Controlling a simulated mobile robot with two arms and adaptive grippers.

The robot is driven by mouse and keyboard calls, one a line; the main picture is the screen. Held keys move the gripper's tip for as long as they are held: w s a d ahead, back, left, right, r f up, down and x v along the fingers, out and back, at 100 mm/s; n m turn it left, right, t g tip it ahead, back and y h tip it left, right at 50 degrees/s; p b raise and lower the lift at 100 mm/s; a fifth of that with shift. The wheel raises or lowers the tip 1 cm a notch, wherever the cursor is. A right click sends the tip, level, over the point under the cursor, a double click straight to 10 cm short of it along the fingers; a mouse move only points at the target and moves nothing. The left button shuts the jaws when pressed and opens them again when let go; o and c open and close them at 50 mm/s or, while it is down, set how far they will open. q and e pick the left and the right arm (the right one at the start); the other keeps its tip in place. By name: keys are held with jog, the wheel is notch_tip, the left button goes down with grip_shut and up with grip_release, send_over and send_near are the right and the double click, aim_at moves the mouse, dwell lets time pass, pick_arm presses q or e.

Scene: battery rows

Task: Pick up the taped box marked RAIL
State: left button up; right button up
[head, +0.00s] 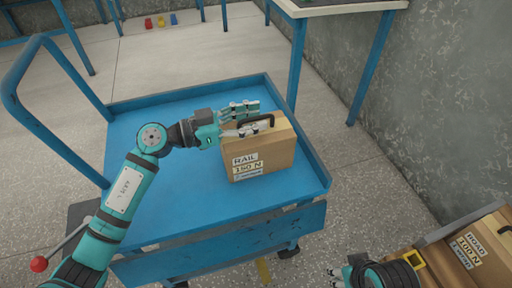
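My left gripper (250,117) is at the top left of this box, beside the handle (263,121). Its fingers look spread apart, with the handle's left end near them; contact is unclear. My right gripper (345,274) is low at the bottom edge, partly cut off, and its fingers are too small to read.
Another tan box, marked ROAD (490,248), sits at the bottom right near my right arm. The cart has a raised rim and a blue push handle (40,125) at left. A blue-legged table (340,8) and grey wall (450,100) stand behind. The cart's left half is clear.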

pick_arm(q)
jog(key=shift+w+d, duration=0.2)
jog(key=shift+d, duration=0.25)
grip_shut()
jog(key=shift+r, duration=0.2)
